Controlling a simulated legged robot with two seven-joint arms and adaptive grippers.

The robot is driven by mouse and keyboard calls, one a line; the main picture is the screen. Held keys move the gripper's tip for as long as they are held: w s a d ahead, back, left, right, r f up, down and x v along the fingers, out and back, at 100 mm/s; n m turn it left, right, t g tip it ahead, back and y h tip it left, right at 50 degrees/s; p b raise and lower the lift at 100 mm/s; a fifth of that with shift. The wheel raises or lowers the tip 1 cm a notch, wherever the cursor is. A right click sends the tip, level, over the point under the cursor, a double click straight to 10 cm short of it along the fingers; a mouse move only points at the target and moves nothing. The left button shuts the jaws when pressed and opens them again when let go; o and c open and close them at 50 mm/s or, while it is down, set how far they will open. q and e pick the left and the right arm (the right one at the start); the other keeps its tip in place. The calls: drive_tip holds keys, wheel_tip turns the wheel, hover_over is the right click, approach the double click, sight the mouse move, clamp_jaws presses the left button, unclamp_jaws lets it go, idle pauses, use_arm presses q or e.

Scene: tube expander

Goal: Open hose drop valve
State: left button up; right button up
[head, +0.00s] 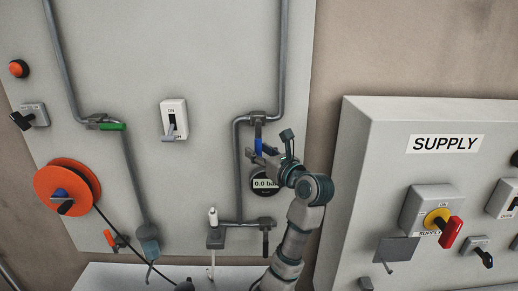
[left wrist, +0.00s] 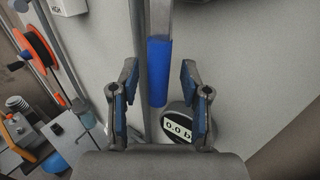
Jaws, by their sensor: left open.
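A valve with a blue handle (head: 259,146) sits on the upper right pipe run of the grey panel, its handle hanging down. My left gripper (head: 268,159) is at this handle. In the left wrist view the blue handle (left wrist: 158,72) hangs between the two open fingers of the gripper (left wrist: 160,105), with space on both sides. A valve with a green handle (head: 113,126) is on the left pipe, its handle lying sideways. Which valve is the hose drop valve is not labelled. My right gripper is not in view.
A gauge reading 0.0 (head: 264,184) is just below the gripper, partly hidden. A lower pipe valve with a dark handle (head: 265,242), a white switch (head: 173,119) and an orange hose reel (head: 66,187) are on the panel. A supply cabinet (head: 390,120) stands at right.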

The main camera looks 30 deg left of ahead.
use_arm(q)
drive_tip(key=shift+w+a, duration=0.1)
drive_tip(key=shift+a, duration=0.05)
drive_tip(key=shift+a, duration=0.1)
clamp_jaws()
